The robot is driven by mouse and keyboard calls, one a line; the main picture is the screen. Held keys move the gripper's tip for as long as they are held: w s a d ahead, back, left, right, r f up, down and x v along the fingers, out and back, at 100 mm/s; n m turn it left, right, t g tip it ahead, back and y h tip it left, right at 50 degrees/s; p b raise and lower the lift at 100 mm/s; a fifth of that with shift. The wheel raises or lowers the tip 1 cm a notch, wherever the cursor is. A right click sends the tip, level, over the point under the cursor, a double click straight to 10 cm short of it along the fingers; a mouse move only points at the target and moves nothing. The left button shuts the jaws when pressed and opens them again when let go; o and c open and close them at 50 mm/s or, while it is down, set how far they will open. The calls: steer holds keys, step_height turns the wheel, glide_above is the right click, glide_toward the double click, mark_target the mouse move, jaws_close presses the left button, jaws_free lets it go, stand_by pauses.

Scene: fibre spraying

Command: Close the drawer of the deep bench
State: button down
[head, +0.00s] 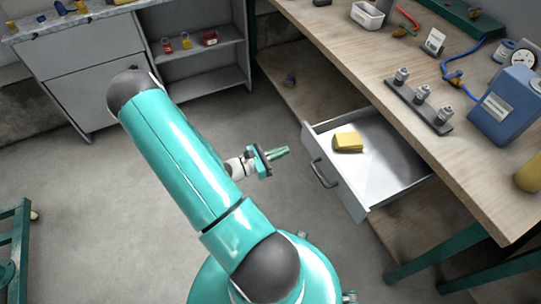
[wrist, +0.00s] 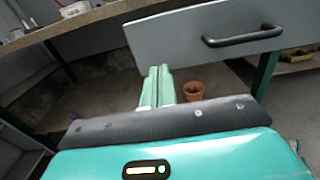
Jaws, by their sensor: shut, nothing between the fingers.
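The drawer (head: 350,193) of the deep bench (head: 330,35) stands pulled out in the head view, with a dark bar handle (head: 322,173) on its grey front. A yellow folded item (head: 348,142) lies inside it. My gripper (head: 284,152) is shut and empty, a little left of the drawer front and apart from it in the head view. In the wrist view, my shut green fingers (wrist: 157,88) point toward the left part of the grey drawer front (wrist: 185,38), and the handle (wrist: 243,38) is to their right. Whether the fingertips touch the front cannot be told there.
The bench top holds a blue canister (head: 505,105), a rack of fittings (head: 418,105) and a gauge (head: 522,58). A terracotta pot (wrist: 193,91) stands beyond my fingers. A grey cabinet (head: 95,85) is at the back left. The floor left of the drawer is clear.

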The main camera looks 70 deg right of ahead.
mark_target(357, 128)
steer(key=x, duration=0.7)
steer(key=shift+s+d, duration=0.1)
steer(key=shift+s, duration=0.05)
steer(key=x, duration=2.4)
steer(key=shift+s, duration=0.1)
steer(key=shift+s+d+r, duration=0.1)
steer(key=shift+s+d, duration=0.3)
steer(key=shift+d+r, duration=0.1)
steer(key=shift+w+a+f, duration=0.25)
steer(key=shift+w, duration=0.1)
steer(key=v, duration=1.4)
steer(key=shift+s, duration=0.1)
